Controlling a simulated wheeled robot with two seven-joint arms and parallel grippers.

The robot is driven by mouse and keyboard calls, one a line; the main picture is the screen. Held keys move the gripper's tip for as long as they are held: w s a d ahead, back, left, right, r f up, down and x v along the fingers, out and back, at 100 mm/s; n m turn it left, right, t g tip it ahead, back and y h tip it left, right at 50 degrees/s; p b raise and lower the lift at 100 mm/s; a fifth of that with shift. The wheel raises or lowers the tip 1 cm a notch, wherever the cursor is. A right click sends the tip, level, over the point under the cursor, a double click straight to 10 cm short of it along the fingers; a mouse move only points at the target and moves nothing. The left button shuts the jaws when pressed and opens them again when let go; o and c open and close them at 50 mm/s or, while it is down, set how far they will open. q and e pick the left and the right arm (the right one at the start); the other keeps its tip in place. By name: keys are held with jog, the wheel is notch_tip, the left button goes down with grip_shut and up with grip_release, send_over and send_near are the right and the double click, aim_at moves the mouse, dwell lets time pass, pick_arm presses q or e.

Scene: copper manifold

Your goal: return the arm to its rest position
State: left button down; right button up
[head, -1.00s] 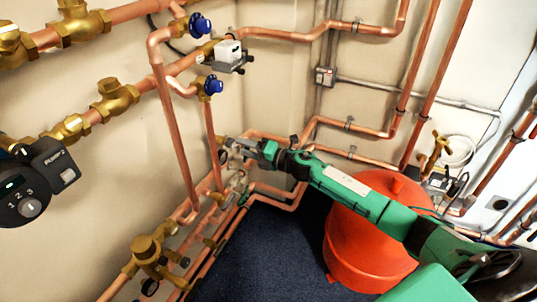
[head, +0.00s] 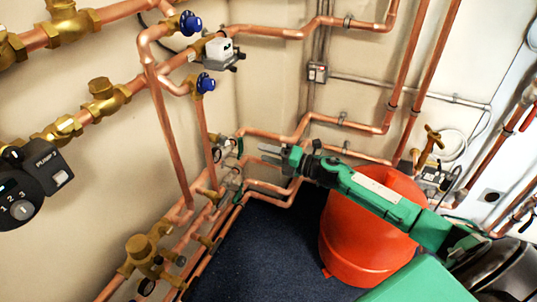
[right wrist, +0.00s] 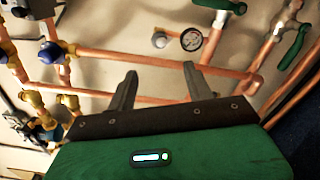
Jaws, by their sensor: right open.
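My right gripper (head: 271,154) is at the end of the green right arm, which comes in from the lower right in the head view. It is in front of the copper pipes in the corner and points left. In the right wrist view its two dark fingers (right wrist: 161,88) stand wide apart with nothing between them. A copper pipe (right wrist: 150,64) and a round gauge (right wrist: 191,39) show beyond the fingers. I cannot tell the exact gap to the pipes. My left gripper is not in view.
A red vessel (head: 345,235) stands beneath the right arm. Copper pipes with blue-handled valves (head: 189,24) run along the left wall. A black pump (head: 22,205) is at the left edge. Green lever handles (right wrist: 292,45) are near the gripper at the right.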

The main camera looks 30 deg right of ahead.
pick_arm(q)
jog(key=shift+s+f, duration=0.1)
